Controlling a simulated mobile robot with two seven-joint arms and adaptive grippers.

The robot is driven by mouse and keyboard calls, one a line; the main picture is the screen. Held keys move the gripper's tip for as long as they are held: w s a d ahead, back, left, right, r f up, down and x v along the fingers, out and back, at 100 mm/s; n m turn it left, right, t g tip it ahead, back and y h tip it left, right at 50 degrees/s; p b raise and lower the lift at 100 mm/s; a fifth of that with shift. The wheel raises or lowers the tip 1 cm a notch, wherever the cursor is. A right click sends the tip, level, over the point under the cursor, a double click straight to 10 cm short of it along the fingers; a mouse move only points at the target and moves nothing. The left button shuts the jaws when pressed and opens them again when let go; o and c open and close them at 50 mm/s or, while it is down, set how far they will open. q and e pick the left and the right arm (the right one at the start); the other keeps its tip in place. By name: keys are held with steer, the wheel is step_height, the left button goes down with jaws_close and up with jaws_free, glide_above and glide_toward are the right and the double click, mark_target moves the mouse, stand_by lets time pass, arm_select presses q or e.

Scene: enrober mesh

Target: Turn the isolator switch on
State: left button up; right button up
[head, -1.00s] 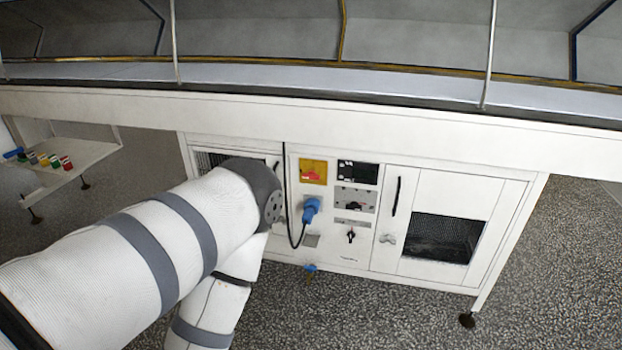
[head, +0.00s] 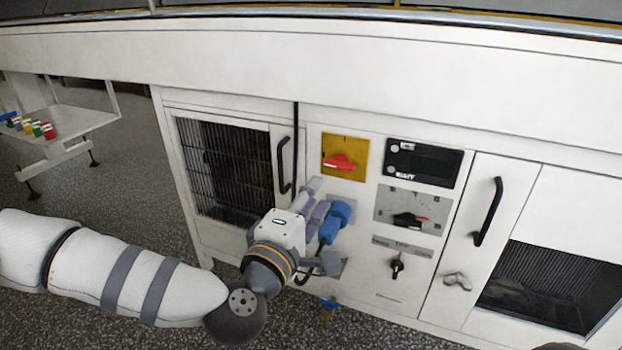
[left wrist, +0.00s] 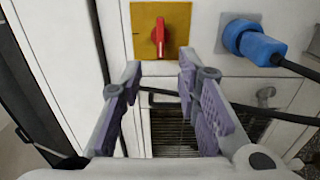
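The isolator switch is a red handle (head: 340,162) on a square yellow plate (head: 345,145) on the white cabinet front. The handle lies about horizontal in the head view. In the left wrist view, which is rolled, the red handle (left wrist: 158,36) stands upright on its yellow plate (left wrist: 178,22), ahead of the fingertips. My left gripper (head: 315,198) is below and slightly left of the switch in the head view. Its two purple-grey fingers, also in the left wrist view (left wrist: 160,72), are apart, with nothing held between them. My right gripper is not in view.
A blue plug (head: 335,222) with a dark cable (left wrist: 300,68) sits close beside my left fingers. Right of the switch are a black display (head: 424,163) and black rotary knobs (head: 410,220). A black door handle (head: 285,165) stands to its left. A white beam (head: 300,60) overhangs the cabinet.

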mark_target(338, 167)
arm_select(q)
steer(key=b+x, duration=0.1)
steer(key=x, duration=0.4)
steer(key=b+x, duration=0.1)
steer(key=x, duration=0.4)
steer(key=shift+w+d+f, duration=0.1)
steer(key=shift+d+f, duration=0.05)
steer(key=shift+d, duration=0.15)
steer(key=shift+w+d+b, duration=0.1)
steer(key=shift+w+b, duration=0.2)
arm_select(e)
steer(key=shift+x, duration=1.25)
arm_select(q)
steer(key=shift+c, duration=0.2)
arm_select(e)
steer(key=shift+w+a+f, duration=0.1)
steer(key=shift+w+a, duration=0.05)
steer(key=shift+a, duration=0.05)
arm_select(q)
jaws_close()
